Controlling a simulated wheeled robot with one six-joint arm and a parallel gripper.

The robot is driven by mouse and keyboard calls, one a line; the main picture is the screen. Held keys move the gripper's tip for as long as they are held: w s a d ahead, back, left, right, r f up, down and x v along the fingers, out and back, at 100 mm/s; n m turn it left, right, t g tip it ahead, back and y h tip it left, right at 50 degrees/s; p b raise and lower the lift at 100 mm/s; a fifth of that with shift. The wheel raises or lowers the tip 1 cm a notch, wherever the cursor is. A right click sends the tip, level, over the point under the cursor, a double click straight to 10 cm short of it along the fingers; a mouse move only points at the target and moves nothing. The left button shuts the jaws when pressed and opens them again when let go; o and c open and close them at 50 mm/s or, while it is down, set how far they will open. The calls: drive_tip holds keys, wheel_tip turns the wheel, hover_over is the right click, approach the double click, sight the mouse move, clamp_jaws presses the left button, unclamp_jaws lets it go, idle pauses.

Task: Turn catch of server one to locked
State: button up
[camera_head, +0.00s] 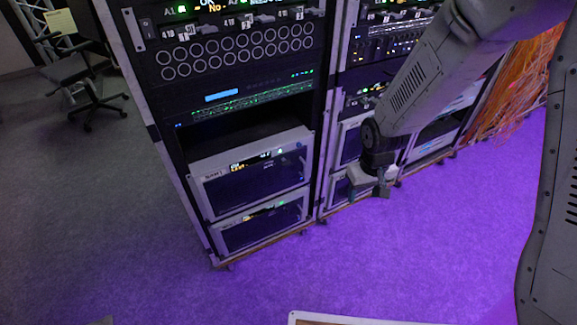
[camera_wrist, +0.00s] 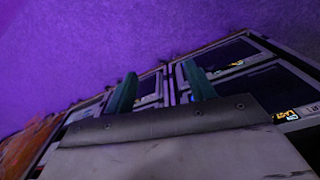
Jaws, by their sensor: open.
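The left rack (camera_head: 160,125) holds several units. Its top panel (camera_head: 225,25) carries small lit labels and small white-and-grey latch-like parts, too small to read a catch position. Two grey-framed server units (camera_head: 250,165) and (camera_head: 262,226) sit at its bottom with lit displays. I cannot tell which unit is server one or pick out its catch. My gripper (camera_head: 368,188) hangs in front of the lower right rack, pointing down, open and empty. In the wrist view its two teal fingers (camera_wrist: 160,88) stand apart, with grey-framed units (camera_wrist: 225,55) beyond them.
The right rack (camera_head: 333,110) stands beside the left one, partly hidden by my arm. Orange cables (camera_head: 515,85) hang at the far right. An office chair (camera_head: 80,75) stands at the far left. The purple-lit carpet (camera_head: 350,255) before the racks is mostly clear. A white-edged object (camera_head: 350,320) shows at the bottom.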

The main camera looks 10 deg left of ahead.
drive_tip(key=w+a+f+t+y, duration=0.1)
drive_tip(key=w+a+f, duration=0.15)
drive_tip(key=f, duration=0.25)
drive_tip(key=w+a+f+n+t, duration=0.1)
drive_tip(key=w+a+f, duration=0.15)
drive_tip(key=f, duration=0.35)
drive_tip(key=w+a+f+t+y, duration=0.1)
drive_tip(key=a+f, duration=0.2)
drive_tip(key=f, duration=0.2)
drive_tip(key=n+t+y, duration=0.2)
drive_tip(key=t+y, duration=0.7)
drive_tip(key=t, duration=0.2)
approach(288, 164)
drive_tip(key=x, duration=0.9)
drive_tip(key=shift+w+a, duration=0.1)
drive_tip(key=shift+a, duration=0.1)
drive_tip(key=shift+c, duration=0.3)
drive_tip(key=c, duration=0.9)
